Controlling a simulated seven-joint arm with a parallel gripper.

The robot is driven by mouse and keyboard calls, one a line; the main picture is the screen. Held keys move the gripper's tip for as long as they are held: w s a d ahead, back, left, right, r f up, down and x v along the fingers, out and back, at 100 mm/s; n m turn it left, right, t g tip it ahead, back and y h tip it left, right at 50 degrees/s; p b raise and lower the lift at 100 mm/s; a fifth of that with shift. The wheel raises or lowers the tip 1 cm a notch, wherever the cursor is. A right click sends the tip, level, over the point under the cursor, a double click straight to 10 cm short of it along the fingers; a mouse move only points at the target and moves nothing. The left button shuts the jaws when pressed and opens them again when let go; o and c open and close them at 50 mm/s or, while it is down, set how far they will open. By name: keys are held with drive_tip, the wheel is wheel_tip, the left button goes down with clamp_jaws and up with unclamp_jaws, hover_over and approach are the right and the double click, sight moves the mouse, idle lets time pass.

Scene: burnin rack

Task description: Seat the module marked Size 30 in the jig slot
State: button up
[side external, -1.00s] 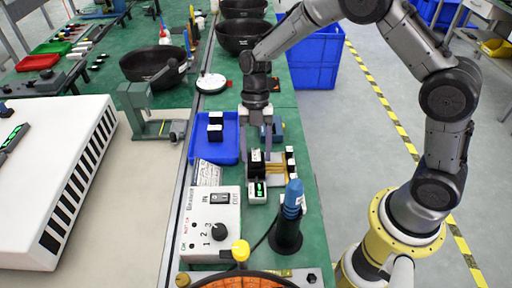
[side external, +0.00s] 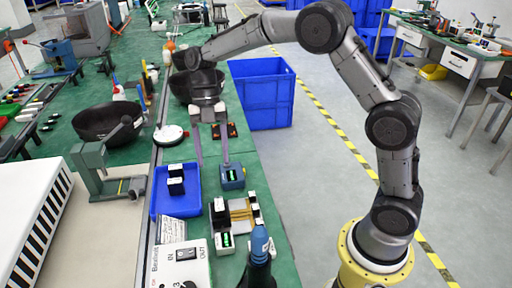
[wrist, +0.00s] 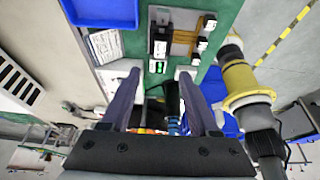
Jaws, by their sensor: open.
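The jig (side external: 240,214) is a pale plate with a tan, ribbed middle on the green bench. A black module with a light top (side external: 220,207) stands at its left side, upright as far as I can tell; it also shows in the wrist view (wrist: 160,47). Two black modules with white parts (side external: 176,179) stand in the blue tray (side external: 160,205). No Size 30 marking is readable, so I cannot tell which module bears it. My gripper (side external: 212,163) is open and empty, raised above the bench behind the jig; its fingers show in the wrist view (wrist: 160,76).
Small black-and-white blocks (side external: 255,212) line the jig's right side. A green-lit display (side external: 226,240) sits at its front. A blue device (side external: 232,176) stands behind. A blue-topped tool in a black holder (side external: 260,245) and a switch box (side external: 180,262) are nearby.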

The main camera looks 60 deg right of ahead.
drive_tip(key=s+d+r+m+t+h, duration=0.2)
drive_tip(key=s+d+r+m+t, duration=0.15)
drive_tip(key=s+r+m, duration=0.7)
drive_tip(key=s+d+f+m+t, duration=0.1)
drive_tip(key=s+m+t, duration=0.1)
drive_tip(key=s+m, duration=0.5)
drive_tip(key=s+d+f+m+t+h, duration=0.1)
drive_tip(key=s+m+t, duration=0.2)
drive_tip(key=s+m, duration=0.4)
drive_tip(key=shift+d+f+m, duration=0.2)
drive_tip(key=shift+d+m, duration=0.2)
drive_tip(key=shift+m, duration=0.85)
